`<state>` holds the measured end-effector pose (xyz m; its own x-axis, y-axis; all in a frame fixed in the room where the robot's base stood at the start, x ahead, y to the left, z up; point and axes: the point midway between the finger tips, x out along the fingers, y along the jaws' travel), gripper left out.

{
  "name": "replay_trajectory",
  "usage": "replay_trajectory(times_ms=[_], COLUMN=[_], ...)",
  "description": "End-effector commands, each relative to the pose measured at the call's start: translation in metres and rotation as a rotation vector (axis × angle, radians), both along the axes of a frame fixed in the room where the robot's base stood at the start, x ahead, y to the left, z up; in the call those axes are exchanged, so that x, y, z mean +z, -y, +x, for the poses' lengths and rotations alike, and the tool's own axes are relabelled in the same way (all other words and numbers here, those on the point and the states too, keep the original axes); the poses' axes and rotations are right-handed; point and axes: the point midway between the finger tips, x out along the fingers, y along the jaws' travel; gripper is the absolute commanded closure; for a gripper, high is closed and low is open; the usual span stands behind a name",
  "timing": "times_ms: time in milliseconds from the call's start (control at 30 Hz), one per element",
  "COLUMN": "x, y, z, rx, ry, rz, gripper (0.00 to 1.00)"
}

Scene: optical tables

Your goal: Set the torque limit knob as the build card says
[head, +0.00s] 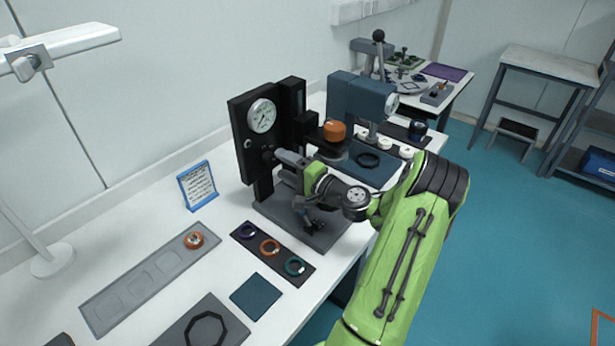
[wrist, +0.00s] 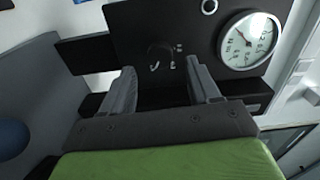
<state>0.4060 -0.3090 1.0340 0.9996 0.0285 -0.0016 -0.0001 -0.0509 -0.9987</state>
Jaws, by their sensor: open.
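The build card (head: 197,186) stands in a blue frame on the white table, left of the black press; its print is too small to read. A dark round knob with pale marks around it (wrist: 160,56) shows on the black panel in the wrist view; I take it to be the torque limit knob, and its setting cannot be read. My gripper (head: 276,156) is at the press front, below the round gauge. In the wrist view my gripper (wrist: 160,75) has its fingers apart, with the knob in line between them and nothing held. Contact cannot be told.
The gauge (head: 262,116) is on the press column (head: 239,144). An orange knob-like part (head: 334,131) is on the press's right. A dark mat with coloured rings (head: 302,277) and a grey tray (head: 120,302) lie in front. A blue-grey machine (head: 352,100) stands behind.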

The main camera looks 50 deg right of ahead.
Motion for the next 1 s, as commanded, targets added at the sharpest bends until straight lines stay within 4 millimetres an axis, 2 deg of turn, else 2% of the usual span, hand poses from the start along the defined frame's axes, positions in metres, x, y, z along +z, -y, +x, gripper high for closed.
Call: replay_trajectory(times_ms=[33,200,400,567,1000], x=[-0.001,-0.001,0.0,0.0,0.0], y=[0.002,0.003,0.004,0.003,0.003], z=[-0.016,-0.065,-0.107,-0.119,-0.119], rx=[-0.007,-0.008,-0.005,-0.001,0.0], ry=[-0.003,-0.002,0.0,0.0,0.0], rz=[0.003,0.003,0.002,0.0,0.0], gripper=[0.39,0.39,0.39,0.39,0.39])
